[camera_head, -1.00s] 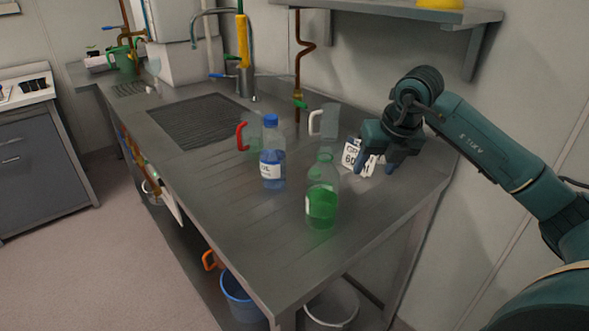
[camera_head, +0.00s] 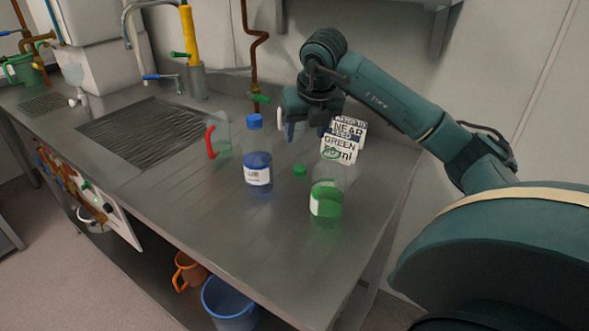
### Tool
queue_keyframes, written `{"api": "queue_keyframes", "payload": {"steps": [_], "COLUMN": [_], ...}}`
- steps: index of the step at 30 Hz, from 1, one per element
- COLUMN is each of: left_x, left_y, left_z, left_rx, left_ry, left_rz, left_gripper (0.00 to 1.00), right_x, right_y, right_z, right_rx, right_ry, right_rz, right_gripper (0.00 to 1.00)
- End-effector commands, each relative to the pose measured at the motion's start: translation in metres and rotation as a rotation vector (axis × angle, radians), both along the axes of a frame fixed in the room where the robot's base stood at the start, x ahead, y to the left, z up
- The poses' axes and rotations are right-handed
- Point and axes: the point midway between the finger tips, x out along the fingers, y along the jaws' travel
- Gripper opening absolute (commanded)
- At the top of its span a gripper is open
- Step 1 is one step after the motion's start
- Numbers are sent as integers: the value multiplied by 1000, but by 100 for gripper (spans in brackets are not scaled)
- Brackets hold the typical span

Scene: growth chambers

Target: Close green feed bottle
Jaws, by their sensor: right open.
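The green feed bottle (camera_head: 326,204) stands upright on the steel bench, clear above with green liquid low inside and a white label. Its mouth shows no cap, though its top overlaps the sign behind. A small green cap (camera_head: 300,170) lies on the bench behind and left of it. My right gripper (camera_head: 308,134) is open, pointing down above the bench, behind the cap and apart from it and the bottle. Nothing shows between its fingers except the jug behind. My left gripper is out of view.
A blue-capped bottle (camera_head: 257,160) stands left of the cap. A red-handled clear jug (camera_head: 218,138) is farther left, and a pale-handled jug (camera_head: 282,124) is partly hidden behind my gripper. A sign (camera_head: 343,139) stands behind the green bottle. The front bench is clear.

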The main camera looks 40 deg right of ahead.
Motion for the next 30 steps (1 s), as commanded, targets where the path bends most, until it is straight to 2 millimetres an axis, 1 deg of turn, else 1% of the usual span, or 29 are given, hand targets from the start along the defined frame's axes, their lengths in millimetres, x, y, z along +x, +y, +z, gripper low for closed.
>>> {"api": "queue_keyframes", "payload": {"steps": [4, 7, 15, 19, 22, 30], "left_x": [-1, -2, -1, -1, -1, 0], "left_y": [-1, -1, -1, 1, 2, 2], "left_z": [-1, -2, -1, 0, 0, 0], "left_rx": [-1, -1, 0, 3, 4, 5], "left_ry": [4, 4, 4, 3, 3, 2], "left_rz": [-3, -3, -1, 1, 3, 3], "left_gripper": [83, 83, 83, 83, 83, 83], "right_x": [0, 3, 20, 26, 27, 28], "right_y": [0, -1, -9, -11, -12, -12], "right_z": [-1, -9, -55, -69, -74, -74], "right_rx": [0, 0, 2, 2, 0, 0], "right_ry": [0, 3, 4, 2, 0, 0], "right_rz": [0, 0, 0, 0, 1, 1], "right_gripper": [54, 54, 54, 54, 54, 54]}}
